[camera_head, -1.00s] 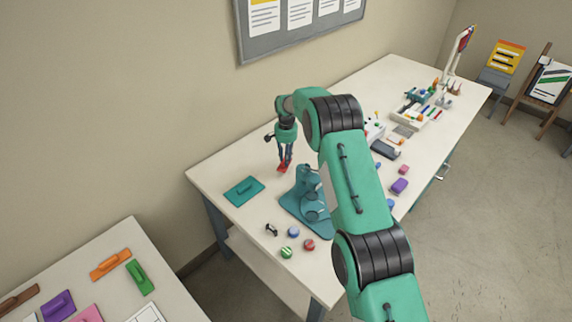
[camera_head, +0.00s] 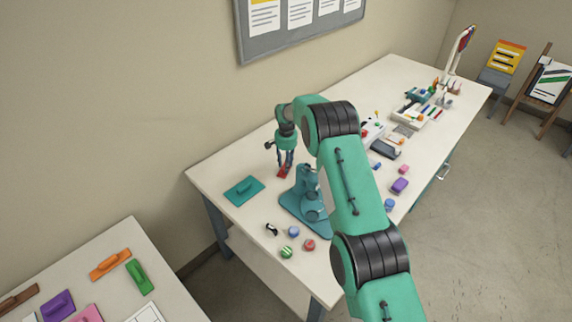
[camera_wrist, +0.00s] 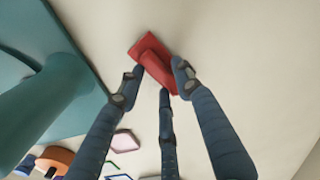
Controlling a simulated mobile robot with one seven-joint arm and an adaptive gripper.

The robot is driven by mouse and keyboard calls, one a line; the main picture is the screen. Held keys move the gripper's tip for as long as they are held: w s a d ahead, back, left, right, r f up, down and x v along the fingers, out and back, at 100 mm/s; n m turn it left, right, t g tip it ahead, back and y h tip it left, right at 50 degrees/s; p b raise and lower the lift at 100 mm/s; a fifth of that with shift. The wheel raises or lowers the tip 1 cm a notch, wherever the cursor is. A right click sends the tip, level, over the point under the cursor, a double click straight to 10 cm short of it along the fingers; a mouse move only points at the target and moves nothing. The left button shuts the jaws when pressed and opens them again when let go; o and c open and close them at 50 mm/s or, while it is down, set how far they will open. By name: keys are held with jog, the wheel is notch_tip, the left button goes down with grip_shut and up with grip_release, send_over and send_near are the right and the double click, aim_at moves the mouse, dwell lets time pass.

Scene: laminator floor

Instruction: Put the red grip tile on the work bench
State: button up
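The red grip tile (camera_head: 283,172) is at my fingertips, at or just above the white top of the work bench (camera_head: 222,173), near its wall side. I cannot tell whether it touches the bench. In the wrist view the red grip tile (camera_wrist: 139,47) is a flat plate with a raised handle. My gripper (camera_head: 285,165) points down, and its fingers close in on the handle from both sides. In the wrist view my gripper (camera_wrist: 157,75) hides part of the tile.
A teal stand (camera_head: 306,205) is close to the right of the tile. A teal grip tile (camera_head: 244,190) lies to the left. Small balls (camera_head: 293,231) are near the front edge. Other coloured tiles (camera_head: 109,264) lie on a separate table. Bare bench lies around the red tile.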

jog(key=shift+r, duration=0.15)
notch_tip(320, 180, up, 12)
jog(key=shift+p, duration=0.3)
dwell(0.6)
dwell(0.8)
